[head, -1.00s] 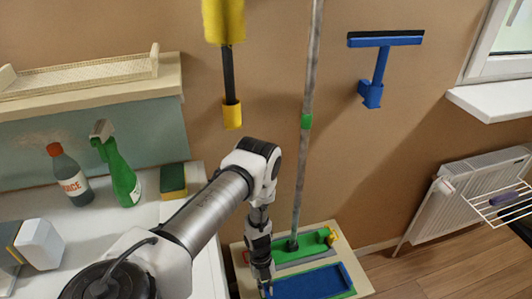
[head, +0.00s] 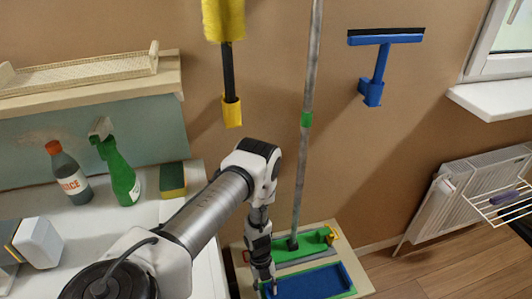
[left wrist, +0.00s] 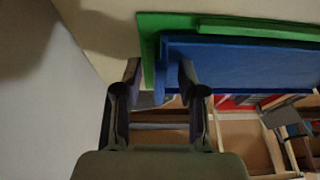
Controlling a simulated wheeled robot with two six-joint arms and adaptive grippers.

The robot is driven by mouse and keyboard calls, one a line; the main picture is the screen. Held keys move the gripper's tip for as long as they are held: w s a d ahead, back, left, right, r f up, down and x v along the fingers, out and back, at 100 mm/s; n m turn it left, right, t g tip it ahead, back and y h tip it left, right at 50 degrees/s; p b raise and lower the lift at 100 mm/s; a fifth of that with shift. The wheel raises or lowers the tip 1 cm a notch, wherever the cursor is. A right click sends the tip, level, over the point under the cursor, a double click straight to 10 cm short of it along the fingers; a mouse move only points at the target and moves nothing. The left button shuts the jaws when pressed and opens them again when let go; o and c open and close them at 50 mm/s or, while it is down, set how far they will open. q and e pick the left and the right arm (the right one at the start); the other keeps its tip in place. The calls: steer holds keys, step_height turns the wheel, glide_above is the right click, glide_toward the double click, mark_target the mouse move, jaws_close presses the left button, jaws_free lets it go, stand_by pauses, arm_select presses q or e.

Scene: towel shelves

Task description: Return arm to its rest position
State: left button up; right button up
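My left arm comes in from the left in the head view and hangs bent, with its wrist pointing down. My left gripper (head: 268,291) is at the left end of a blue flat pad (head: 308,282), low in the picture. In the left wrist view, the two fingers of the gripper (left wrist: 160,78) are spread apart. An edge of the blue pad (left wrist: 240,65) shows between and beyond the fingertips; I cannot tell whether they touch it. A green flat piece (left wrist: 148,45) lies beside the pad. My right gripper is not in view.
A mop pole (head: 305,120) stands on a green base (head: 310,242) close to my wrist. A yellow duster (head: 224,20) and blue squeegee (head: 381,60) hang on the wall. A counter (head: 150,215) holds a green spray bottle (head: 119,172).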

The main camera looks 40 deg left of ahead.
arm_select(q)
steer(key=v, duration=0.7)
steer(key=shift+r, duration=0.25)
